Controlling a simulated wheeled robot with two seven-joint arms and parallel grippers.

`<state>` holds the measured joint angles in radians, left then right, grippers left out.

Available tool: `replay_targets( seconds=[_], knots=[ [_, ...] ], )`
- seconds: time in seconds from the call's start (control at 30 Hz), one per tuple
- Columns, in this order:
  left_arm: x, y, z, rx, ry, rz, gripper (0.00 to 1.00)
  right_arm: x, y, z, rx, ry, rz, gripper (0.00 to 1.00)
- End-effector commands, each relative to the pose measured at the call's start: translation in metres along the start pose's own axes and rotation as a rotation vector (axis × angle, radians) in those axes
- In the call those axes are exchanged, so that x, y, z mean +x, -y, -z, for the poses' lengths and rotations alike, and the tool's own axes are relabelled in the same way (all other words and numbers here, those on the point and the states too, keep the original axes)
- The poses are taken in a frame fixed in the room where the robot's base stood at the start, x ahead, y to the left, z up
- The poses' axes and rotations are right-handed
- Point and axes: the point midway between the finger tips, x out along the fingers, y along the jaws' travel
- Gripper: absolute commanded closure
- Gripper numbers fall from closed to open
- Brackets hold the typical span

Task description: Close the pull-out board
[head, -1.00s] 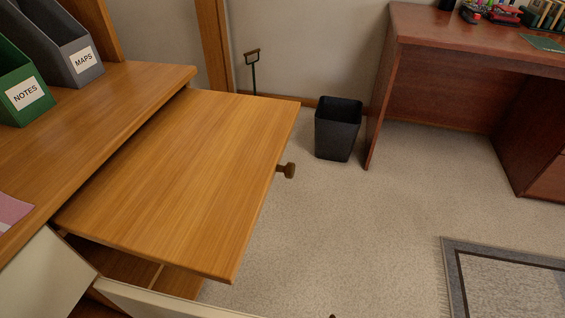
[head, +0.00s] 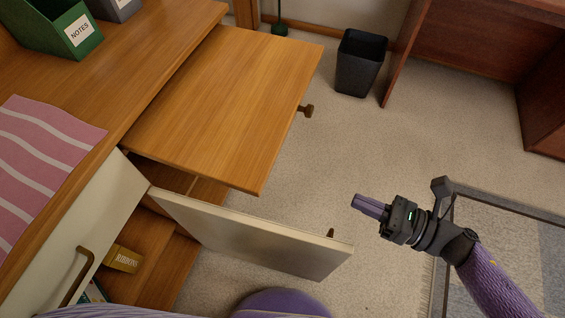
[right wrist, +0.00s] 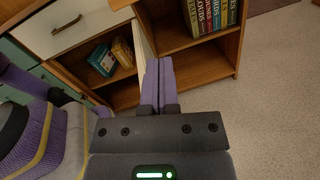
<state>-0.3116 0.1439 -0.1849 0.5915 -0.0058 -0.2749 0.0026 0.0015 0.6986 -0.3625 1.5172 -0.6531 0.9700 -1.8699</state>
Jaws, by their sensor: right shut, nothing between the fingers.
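The wooden pull-out board (head: 225,105) sticks out from the desk (head: 150,60) in the head view. A small dark knob (head: 306,110) sits on its front edge. My right gripper (head: 357,202) is shut and empty, out over the carpet, to the right of and below the board in the picture, apart from it. In the right wrist view its purple fingers (right wrist: 159,62) are together, pointing toward the open lower cabinet. I cannot make out the board in that view. My left gripper is not in view.
A cream cabinet door (head: 255,240) stands open below the board, left of my right gripper. A box labelled RIBBONS (head: 123,258) lies inside. A green NOTES holder (head: 62,28) and a striped pink cloth (head: 45,150) are on the desk. A black bin (head: 360,62) stands beyond.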

Motion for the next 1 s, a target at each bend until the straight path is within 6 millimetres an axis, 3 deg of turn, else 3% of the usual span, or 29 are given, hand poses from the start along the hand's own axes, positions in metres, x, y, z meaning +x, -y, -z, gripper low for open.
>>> replay_targets(
  seconds=[0.03, 0.13, 0.27, 0.7, 1.0],
  knots=[
    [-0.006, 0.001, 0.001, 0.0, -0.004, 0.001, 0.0, 0.002, -0.011, -0.016, -0.111, 0.0, -0.073, 1.0],
    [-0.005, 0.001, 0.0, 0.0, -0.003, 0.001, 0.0, 0.007, -0.021, -0.021, -0.213, 0.004, -0.142, 1.0],
    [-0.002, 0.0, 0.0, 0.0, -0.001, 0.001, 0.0, 0.026, -0.024, -0.019, -0.214, 0.008, -0.142, 1.0],
    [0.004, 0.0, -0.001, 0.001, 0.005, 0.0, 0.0, 0.118, -0.035, -0.018, -0.208, 0.008, -0.137, 1.0],
    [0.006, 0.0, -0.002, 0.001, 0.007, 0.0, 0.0, 0.142, -0.038, -0.018, -0.206, 0.006, -0.135, 1.0]
  ],
)
